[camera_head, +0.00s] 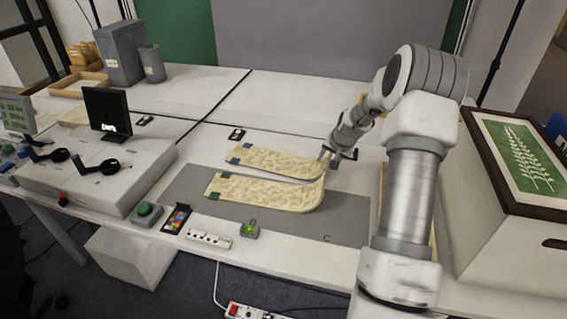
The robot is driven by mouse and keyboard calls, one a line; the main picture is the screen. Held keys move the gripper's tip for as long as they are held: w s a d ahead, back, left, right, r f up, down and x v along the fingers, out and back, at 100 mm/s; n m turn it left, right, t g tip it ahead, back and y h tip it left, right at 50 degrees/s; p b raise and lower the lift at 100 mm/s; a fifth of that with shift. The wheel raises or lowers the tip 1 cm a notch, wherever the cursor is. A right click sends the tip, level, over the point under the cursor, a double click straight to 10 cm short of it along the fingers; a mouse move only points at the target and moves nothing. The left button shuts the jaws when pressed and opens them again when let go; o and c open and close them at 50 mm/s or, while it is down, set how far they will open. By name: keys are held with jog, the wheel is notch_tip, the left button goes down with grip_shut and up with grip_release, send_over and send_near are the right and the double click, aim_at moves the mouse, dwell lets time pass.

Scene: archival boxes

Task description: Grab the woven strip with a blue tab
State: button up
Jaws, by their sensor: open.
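Two cream woven strips lie side by side on the grey mat (182,190). The far woven strip (275,160) has blue tabs (234,160) at its left end. The near woven strip (262,192) has green tabs (213,195) at its left end. Both reach right toward my gripper, and the near one curves up there. My gripper (328,154) is at the right end of the far strip, with its jaws open. It hides part of that end. I cannot tell whether it touches the strip.
A control panel with a small black screen (107,108) stands at the left. A green button (146,211), a colour card (177,219) and a power strip (209,239) line the front edge. A large box (500,225) stands at the right. The table behind the strips is mostly clear.

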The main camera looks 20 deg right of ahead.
jog(key=shift+f+b, duration=0.25)
jog(key=shift+b, duration=0.05)
jog(key=shift+c, duration=0.2)
dwell(0.3)
jog(key=c, duration=0.7)
grip_shut()
jog(key=shift+s, duration=0.1)
dwell(0.5)
